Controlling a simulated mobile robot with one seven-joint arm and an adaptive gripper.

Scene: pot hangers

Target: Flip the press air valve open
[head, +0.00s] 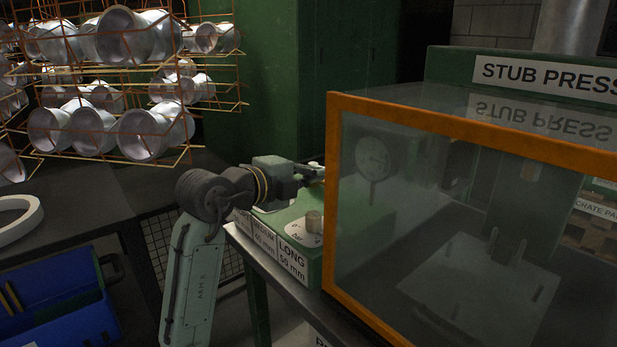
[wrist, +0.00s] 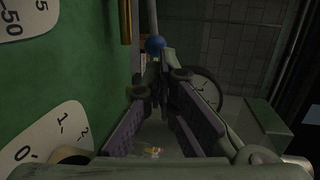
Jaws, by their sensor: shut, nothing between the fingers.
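My gripper (head: 312,174) reaches over the green panel box in front of the stub press, left of the orange-framed guard. In the wrist view its fingers (wrist: 160,76) run away from the camera and come together at the tips, shut and empty. A small blue ball (wrist: 155,45) shows just beyond the fingertips, in front of a thin grey upright. It looks like the knob of the air valve lever. I cannot tell whether the fingers touch it. The valve body and the lever's angle are not clear. In the head view my gripper hides this spot.
The orange-framed clear guard (head: 331,190) stands close right of my gripper. A knob (head: 314,221) rises from the green box (head: 318,262). A round gauge (head: 373,158) shows through the guard. Racks of metal pipe pieces (head: 120,36) and a blue crate (head: 75,322) are left.

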